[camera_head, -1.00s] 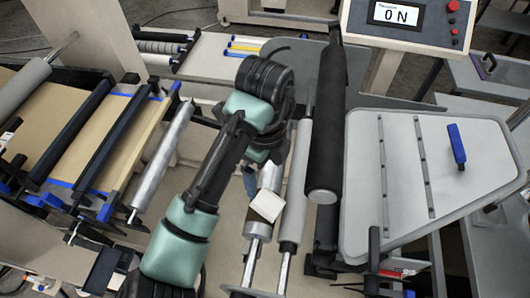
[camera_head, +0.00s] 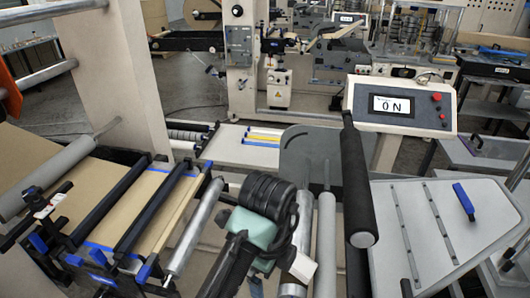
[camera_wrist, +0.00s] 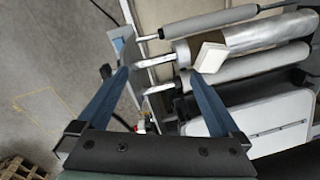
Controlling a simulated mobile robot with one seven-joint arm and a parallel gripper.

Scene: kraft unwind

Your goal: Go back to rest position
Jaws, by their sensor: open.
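My arm (camera_head: 262,230) reaches up from the bottom of the head view, its black wrist in front of the rollers. My gripper is hidden there behind the wrist. In the wrist view my gripper (camera_wrist: 160,73) is open, its two blue-grey fingers apart with nothing between them. A white block (camera_wrist: 209,57) lies beyond the right fingertip, against a shiny metal roller (camera_wrist: 240,37). The block (camera_head: 301,265) also shows right of my wrist in the head view; I cannot tell whether it is attached to the roller.
A black roller (camera_head: 358,190) and a grey plate (camera_head: 420,225) with a blue handle (camera_head: 464,200) lie to the right. A display (camera_head: 392,105) reading 0 N stands behind. Brown web with rollers (camera_head: 125,210) is on the left. Bare floor (camera_wrist: 45,75) shows left in the wrist view.

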